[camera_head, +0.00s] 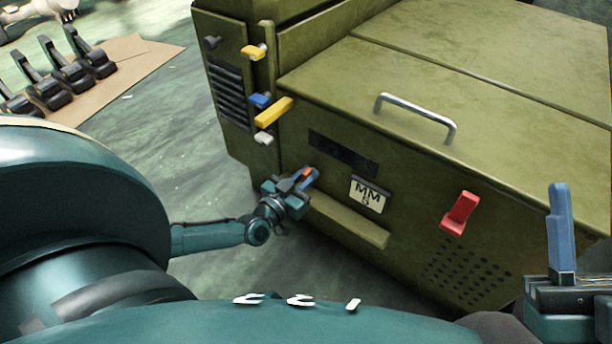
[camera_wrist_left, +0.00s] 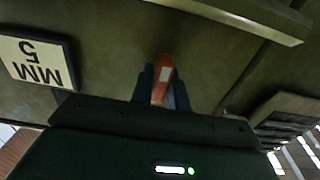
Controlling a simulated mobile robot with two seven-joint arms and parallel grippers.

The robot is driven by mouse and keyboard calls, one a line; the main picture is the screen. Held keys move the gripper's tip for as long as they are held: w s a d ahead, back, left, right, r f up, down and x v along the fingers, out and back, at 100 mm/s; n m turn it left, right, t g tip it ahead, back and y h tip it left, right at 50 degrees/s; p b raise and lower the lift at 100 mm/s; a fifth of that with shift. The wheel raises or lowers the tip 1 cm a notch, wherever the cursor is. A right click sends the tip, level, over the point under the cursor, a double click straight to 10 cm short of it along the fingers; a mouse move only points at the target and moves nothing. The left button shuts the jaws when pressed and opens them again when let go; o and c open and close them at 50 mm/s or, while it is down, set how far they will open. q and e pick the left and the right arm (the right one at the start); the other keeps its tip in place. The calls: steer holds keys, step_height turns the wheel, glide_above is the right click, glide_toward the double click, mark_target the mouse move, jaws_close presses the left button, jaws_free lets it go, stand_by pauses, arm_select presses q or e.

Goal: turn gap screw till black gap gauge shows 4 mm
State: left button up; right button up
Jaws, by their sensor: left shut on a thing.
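My left gripper (camera_head: 305,178) is at the front of the green machine (camera_head: 440,205), shut on the orange gap screw (camera_head: 306,173). In the left wrist view the screw (camera_wrist_left: 162,82), with a pale mark on it, sits between the blue fingers of the left gripper (camera_wrist_left: 163,75). The gauge (camera_head: 368,194), a cream plate with a black edge, is just right of that gripper and reads MM and 5. It also shows upside down in the wrist view (camera_wrist_left: 36,62). My right gripper (camera_head: 560,192) stands at the lower right, away from the machine's controls; its jaw opening is unclear.
Yellow (camera_head: 274,111) and blue (camera_head: 260,100) handles stick out at the machine's left corner. A red lever (camera_head: 460,213) is on the front, and a metal handle (camera_head: 416,115) is on top. A green ledge (camera_head: 348,222) juts out below the gauge. Black clamps (camera_head: 68,76) lie on cardboard at upper left.

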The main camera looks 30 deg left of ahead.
arm_select(q)
jaws_close()
steer(key=shift+n, duration=0.3)
steer(key=n, duration=0.3)
steer(key=shift+a+p, duration=0.1)
steer(key=shift+p, duration=0.2)
steer(key=shift+n, duration=0.9)
arm_select(e)
steer(key=shift+w+f+m+h, duration=0.15)
steer(key=shift+f+m+h, duration=0.25)
steer(key=shift+m, duration=0.1)
arm_select(q)
steer(key=shift+f+n, duration=0.1)
steer(key=shift+n, duration=0.2)
arm_select(e)
steer(key=shift+r, duration=0.1)
arm_select(q)
steer(key=o, duration=0.6)
jaws_free()
